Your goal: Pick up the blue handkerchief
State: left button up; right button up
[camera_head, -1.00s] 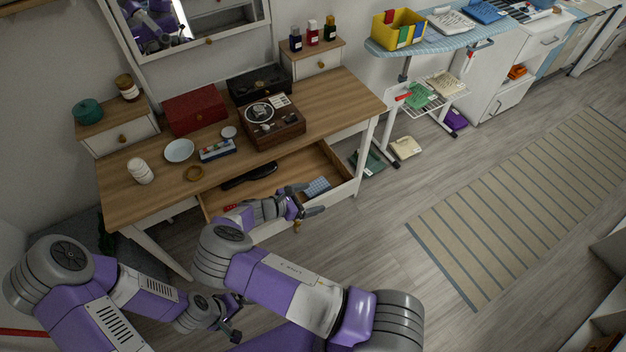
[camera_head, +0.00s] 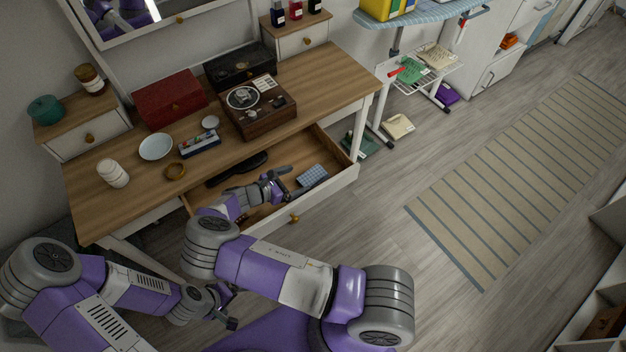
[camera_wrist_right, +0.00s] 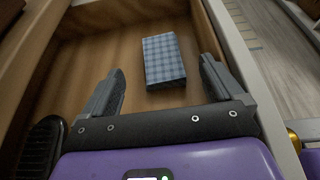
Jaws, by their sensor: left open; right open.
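The blue handkerchief is a folded blue checked cloth (camera_head: 312,175) lying in the right part of the open desk drawer (camera_head: 334,186). In the right wrist view the handkerchief (camera_wrist_right: 163,60) lies flat on the drawer bottom, framed between the fingers. My right gripper (camera_head: 287,181) is over the drawer, to the left of the cloth in the head view. It is open and empty, and its fingers (camera_wrist_right: 162,70) do not appear to touch the cloth. My left gripper (camera_head: 231,306) is low in front of the desk, open and away from the drawer.
A dark object (camera_head: 238,168) lies in the drawer's left part; it also shows in the right wrist view (camera_wrist_right: 40,150). The desk top above holds a record player (camera_head: 258,112), a red box (camera_head: 168,98) and a bowl (camera_head: 156,147).

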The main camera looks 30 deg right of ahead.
aim_at(315, 174)
jog(key=shift+d+f+b, duration=0.2)
jog(key=shift+f+b, duration=0.1)
jog(key=shift+f, duration=0.35)
jog(key=b+x, duration=0.1)
jog(key=x, duration=0.6)
jog(key=shift+d+r+b, duration=0.2)
jog(key=shift+b, duration=0.2)
jog(key=shift+r, duration=0.1)
jog(key=c, duration=1)
